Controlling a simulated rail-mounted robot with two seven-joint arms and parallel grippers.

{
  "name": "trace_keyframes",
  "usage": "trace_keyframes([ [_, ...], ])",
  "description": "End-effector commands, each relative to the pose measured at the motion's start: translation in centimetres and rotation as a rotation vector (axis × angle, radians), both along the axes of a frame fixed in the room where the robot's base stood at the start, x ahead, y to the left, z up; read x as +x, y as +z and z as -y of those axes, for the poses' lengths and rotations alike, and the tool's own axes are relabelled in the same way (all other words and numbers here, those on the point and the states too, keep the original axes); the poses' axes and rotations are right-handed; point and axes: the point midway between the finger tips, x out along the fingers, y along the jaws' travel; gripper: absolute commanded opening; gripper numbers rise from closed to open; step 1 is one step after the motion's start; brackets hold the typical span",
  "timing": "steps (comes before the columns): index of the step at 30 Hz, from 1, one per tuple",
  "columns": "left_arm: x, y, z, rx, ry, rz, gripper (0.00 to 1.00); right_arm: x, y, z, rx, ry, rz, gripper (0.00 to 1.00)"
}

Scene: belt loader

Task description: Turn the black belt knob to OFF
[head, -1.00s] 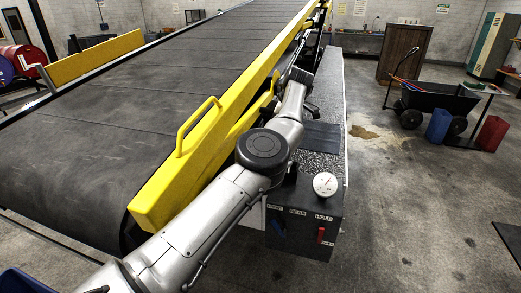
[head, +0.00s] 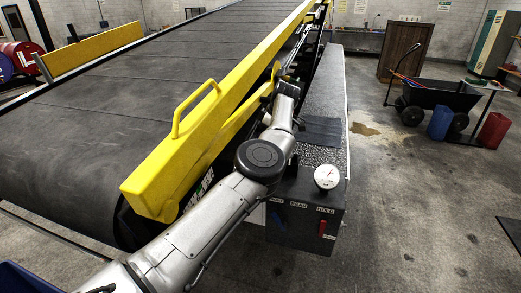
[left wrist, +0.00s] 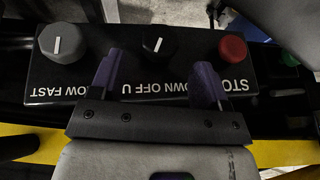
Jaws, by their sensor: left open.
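In the left wrist view a dark control box (left wrist: 85,75) carries the black belt knob (left wrist: 159,41) in the middle, with a white pointer line that is slightly tilted. Lettering including OFF is printed on the box below it in the picture. I cannot tell for sure which label the pointer marks. My left gripper (left wrist: 158,66) is open, with its purple fingers on either side of the knob's column and a gap to the knob on both sides. In the head view my left arm covers the box, so the knob is hidden there. My right gripper is not in view.
A grey knob (left wrist: 55,40) sits left of the black knob and a red stop button (left wrist: 233,50) sits right. The yellow belt rail (head: 185,150) runs along my arm.

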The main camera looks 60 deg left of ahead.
Motion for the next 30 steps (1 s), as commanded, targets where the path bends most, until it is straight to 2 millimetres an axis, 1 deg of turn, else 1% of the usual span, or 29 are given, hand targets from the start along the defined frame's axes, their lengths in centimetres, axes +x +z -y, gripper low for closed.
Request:
trace_keyframes([
  [1,-0.2,-1.0,-0.2,-0.001,0.002,-0.001,0.7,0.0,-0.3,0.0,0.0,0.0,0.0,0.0],
  [3,-0.5,-1.8,-0.5,0.001,0.002,-0.001,0.7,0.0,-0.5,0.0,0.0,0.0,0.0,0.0],
  [9,-1.0,-3.5,-1.0,-0.001,0.0,-0.001,0.7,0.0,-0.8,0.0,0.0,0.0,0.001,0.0],
  [15,-1.2,-4.2,-1.2,-0.001,0.0,0.001,0.7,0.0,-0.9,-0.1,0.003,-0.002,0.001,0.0],
  [23,-1.2,-4.2,-1.2,0.0,0.0,0.0,0.7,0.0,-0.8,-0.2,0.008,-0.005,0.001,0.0],
  [25,-1.2,-4.2,-1.2,0.0,0.0,0.0,0.66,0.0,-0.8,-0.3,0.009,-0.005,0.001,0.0],
  [30,-1.2,-4.2,-1.2,0.0,0.0,0.0,0.49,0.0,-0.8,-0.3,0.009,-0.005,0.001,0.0],
])
